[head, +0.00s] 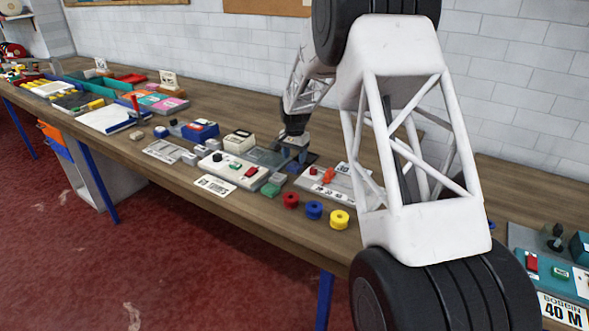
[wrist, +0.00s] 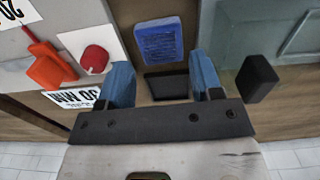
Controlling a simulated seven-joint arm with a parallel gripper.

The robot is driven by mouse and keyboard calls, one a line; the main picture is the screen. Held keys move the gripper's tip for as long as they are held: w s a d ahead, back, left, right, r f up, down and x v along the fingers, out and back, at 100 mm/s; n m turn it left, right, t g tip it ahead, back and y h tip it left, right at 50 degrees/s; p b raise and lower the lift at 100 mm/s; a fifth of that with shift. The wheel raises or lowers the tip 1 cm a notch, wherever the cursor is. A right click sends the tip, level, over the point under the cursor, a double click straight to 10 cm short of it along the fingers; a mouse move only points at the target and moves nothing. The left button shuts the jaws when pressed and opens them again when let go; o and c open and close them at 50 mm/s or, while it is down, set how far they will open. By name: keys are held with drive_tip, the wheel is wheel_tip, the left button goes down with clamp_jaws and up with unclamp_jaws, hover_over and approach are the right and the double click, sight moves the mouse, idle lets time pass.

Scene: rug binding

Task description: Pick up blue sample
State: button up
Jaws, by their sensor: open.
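A blue rectangular sample (wrist: 160,40) with a textured top lies on the wooden bench in the wrist view, just beyond the gap between my fingertips. My gripper (wrist: 164,72) is open, with one blue-grey finger on each side of the gap and nothing held. It looks apart from the sample. In the head view my gripper (head: 288,152) is low over the bench, near the dark plate. I cannot make out the sample clearly there.
A dark rectangle (wrist: 167,85) lies between my fingers; I cannot tell what it is. A white panel (wrist: 92,22) with a red knob (wrist: 95,59) and orange lever (wrist: 50,68) lies left. A black block (wrist: 257,78) stands right. Colored spools (head: 314,210) line the front edge.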

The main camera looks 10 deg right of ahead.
sight(295, 166)
drive_tip(key=shift+w+f, duration=0.1)
drive_tip(key=shift+f, duration=2)
drive_tip(key=shift+c, duration=0.2)
drive_tip(key=c, duration=0.5)
drive_tip(key=shift+r, duration=0.1)
drive_tip(key=shift+c, duration=0.2)
drive_tip(key=shift+r, duration=0.7)
wheel_tip(295, 166, up, 2)
drive_tip(key=shift+r, duration=0.1)
drive_tip(key=s, duration=1)
drive_tip(key=s+r, duration=0.1)
drive_tip(key=s, duration=0.5)
drive_tip(key=shift+a+r, duration=0.1)
drive_tip(key=shift+a, duration=0.3)
